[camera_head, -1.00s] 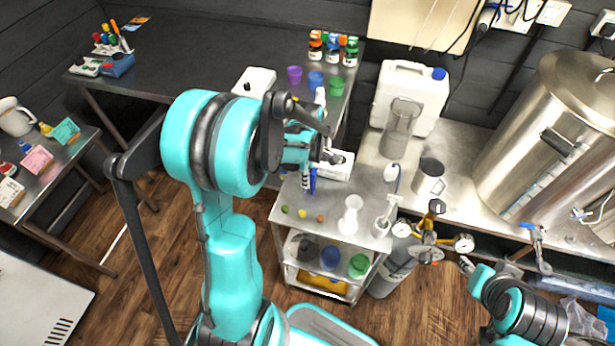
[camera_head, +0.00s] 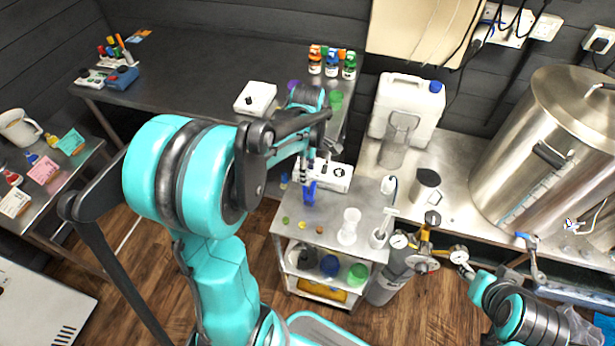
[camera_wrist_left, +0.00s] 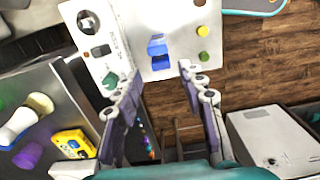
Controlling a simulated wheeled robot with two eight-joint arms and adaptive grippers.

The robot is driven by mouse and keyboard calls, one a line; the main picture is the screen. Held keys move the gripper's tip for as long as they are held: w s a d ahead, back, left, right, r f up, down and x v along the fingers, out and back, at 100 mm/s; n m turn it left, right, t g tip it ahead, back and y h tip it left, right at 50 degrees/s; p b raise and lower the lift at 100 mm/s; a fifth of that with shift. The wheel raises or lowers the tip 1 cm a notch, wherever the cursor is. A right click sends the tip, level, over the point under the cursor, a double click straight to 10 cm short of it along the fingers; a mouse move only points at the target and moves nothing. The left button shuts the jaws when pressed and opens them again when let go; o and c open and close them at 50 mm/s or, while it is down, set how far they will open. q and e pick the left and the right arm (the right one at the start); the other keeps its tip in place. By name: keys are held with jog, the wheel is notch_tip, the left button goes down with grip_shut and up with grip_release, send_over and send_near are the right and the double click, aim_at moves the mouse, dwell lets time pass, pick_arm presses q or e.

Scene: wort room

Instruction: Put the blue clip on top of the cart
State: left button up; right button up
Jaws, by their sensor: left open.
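The blue clip (camera_head: 309,191) shows at the back left of the small metal cart's top (camera_head: 336,215). In the left wrist view the clip (camera_wrist_left: 157,50) appears upright on the pale cart top (camera_wrist_left: 180,20), just beyond my fingertips. My left gripper (camera_head: 306,172) is behind the clip, partly hidden by my arm in the head view. In the left wrist view its two fingers (camera_wrist_left: 161,72) are spread with nothing between them, and the clip looks apart from them. My right arm is at the lower right; its finger opening is not clear.
A white device with knobs (camera_head: 336,176) stands behind the clip. Green, yellow and orange balls (camera_head: 303,226), a white flask (camera_head: 349,226) and a small beaker (camera_head: 379,238) are on the cart. A gas cylinder with gauges (camera_head: 421,262) stands right of it.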

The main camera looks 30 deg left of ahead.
pick_arm(q)
jog(key=s+d+r+m+t, duration=0.3)
jog(key=s+d+r+m, duration=0.1)
jog(key=m, duration=0.6)
jog(key=s+d+r+m+t, duration=0.4)
jog(key=s+d+m, duration=0.3)
jog(key=m, duration=0.3)
jog(key=shift+d+r+m, duration=0.15)
jog(key=shift+r+m, duration=0.1)
jog(key=shift+m, duration=0.05)
